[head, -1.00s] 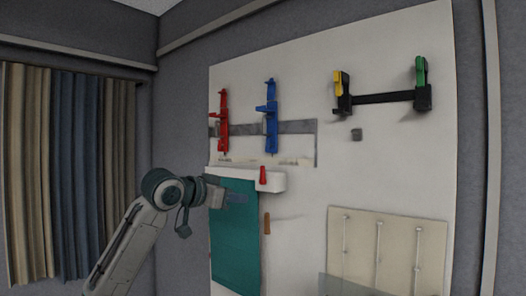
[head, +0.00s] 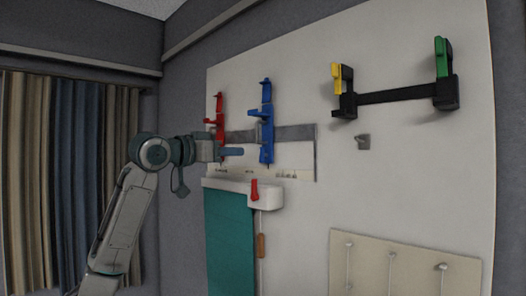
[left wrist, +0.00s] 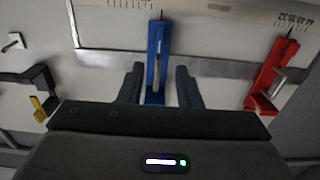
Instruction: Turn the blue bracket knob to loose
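The blue bracket (head: 267,136) is upright on the grey rail (head: 295,133) of the white wall board. It also shows in the left wrist view (left wrist: 157,42), upside down there, with a slim pale bar along its middle. I cannot tell for sure which part is its knob. My left gripper (head: 234,152) is just left of the bracket's lower half in the head view. In the wrist view its two fingers are apart, with the blue bracket between them in the picture and nothing visibly gripped. Contact cannot be told. My right gripper is out of view.
A red bracket (head: 219,122) stands left of the blue one on the rail. A white box with a red lever (head: 254,189) is below. A black bar with yellow and green handles (head: 396,95) is at upper right.

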